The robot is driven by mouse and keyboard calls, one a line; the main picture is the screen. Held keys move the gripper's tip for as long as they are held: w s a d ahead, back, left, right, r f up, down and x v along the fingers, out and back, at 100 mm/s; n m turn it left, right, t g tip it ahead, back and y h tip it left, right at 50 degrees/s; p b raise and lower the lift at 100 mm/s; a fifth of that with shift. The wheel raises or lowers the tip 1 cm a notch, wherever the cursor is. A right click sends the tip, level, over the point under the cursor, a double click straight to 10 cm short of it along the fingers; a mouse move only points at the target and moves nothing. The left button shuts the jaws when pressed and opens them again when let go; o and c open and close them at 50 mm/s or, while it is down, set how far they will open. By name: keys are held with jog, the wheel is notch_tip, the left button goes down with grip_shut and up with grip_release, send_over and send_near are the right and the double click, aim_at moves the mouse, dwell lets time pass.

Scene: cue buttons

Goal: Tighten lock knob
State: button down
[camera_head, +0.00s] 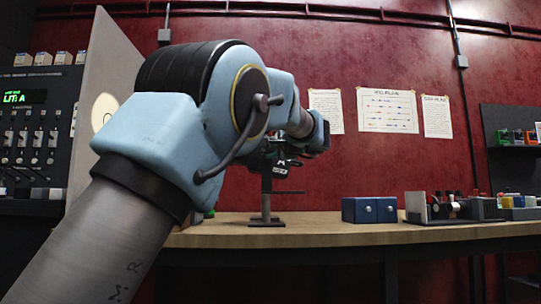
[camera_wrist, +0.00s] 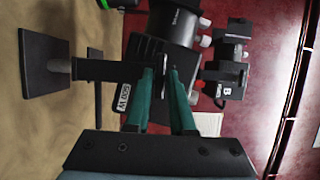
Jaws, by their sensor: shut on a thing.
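A dark stand with a square base (camera_head: 267,222) and an upright post (camera_head: 266,190) is on the wooden table. In the wrist view its base plate (camera_wrist: 44,62) is at the left, with a dark arm reaching to a black clamp block (camera_wrist: 125,97). A black cylinder device (camera_wrist: 175,22) and a second black device marked B (camera_wrist: 226,82) are on this assembly. My gripper (camera_wrist: 162,72) has its two green fingers shut on a small dark part at the clamp block, apparently the lock knob, mostly hidden between the fingertips. In the head view my arm hides most of the grip.
A blue box (camera_head: 369,210) and a grey tray with several small parts (camera_head: 450,212) sit on the table to the right. A pale panel (camera_head: 108,90) stands at the left before a control panel with switches (camera_head: 30,140). Posters hang on the red wall (camera_head: 387,110).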

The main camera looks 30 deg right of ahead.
dwell(0.4)
jog(key=c, duration=0.9)
grip_release()
jog(key=s, duration=1)
jog(key=shift+s+a+b, duration=0.2)
jog(key=shift+s+b, duration=0.2)
jog(key=shift+s+f, duration=0.1)
